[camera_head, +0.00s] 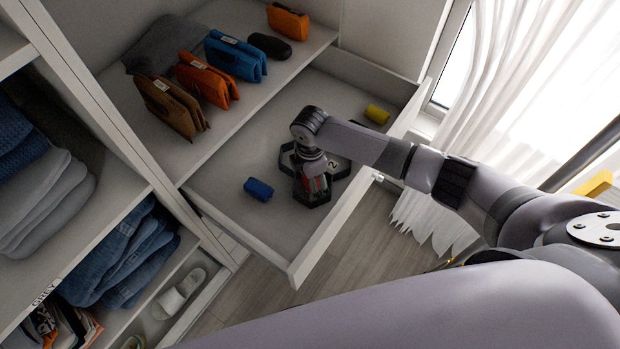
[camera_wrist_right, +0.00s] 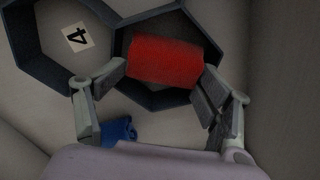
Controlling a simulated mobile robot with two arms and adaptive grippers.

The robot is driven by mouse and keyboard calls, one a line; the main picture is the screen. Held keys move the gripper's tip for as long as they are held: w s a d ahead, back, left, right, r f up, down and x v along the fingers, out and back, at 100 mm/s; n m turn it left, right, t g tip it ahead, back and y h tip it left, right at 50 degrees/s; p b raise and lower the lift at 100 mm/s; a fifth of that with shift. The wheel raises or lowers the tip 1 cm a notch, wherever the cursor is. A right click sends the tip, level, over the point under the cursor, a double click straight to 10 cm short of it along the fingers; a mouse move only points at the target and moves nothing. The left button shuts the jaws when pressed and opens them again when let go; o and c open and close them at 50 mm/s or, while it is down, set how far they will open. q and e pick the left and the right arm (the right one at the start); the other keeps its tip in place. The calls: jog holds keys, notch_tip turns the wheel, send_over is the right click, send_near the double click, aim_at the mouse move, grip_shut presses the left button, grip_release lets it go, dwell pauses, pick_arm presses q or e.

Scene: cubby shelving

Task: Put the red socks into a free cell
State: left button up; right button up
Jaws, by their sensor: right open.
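The red socks (camera_wrist_right: 165,62) are a rolled red bundle between the fingers of my right gripper (camera_wrist_right: 166,78) in the right wrist view. The fingers are open, one at each end of the roll. The roll lies over a dark hexagonal cell (camera_wrist_right: 152,98); I cannot tell whether it rests inside or is above it. A neighbouring cell (camera_wrist_right: 28,62) with a "4" label is empty. In the head view my right gripper (camera_head: 312,186) points down into the drawer at the hexagonal cells (camera_head: 343,172), mostly hiding the red socks (camera_head: 318,184). My left gripper is out of view.
The open drawer (camera_head: 225,180) also holds a blue roll (camera_head: 258,189) near its front left and a yellow roll (camera_head: 377,114) at the back right, both outside the cells. Drawer walls surround the gripper. A shelf behind holds several coloured pouches (camera_head: 236,56).

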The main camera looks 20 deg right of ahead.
jog(key=shift+a+r, duration=0.1)
dwell(0.3)
jog(key=shift+r, duration=0.2)
notch_tip(320, 180, up, 12)
jog(key=shift+f, duration=0.15)
dwell(0.8)
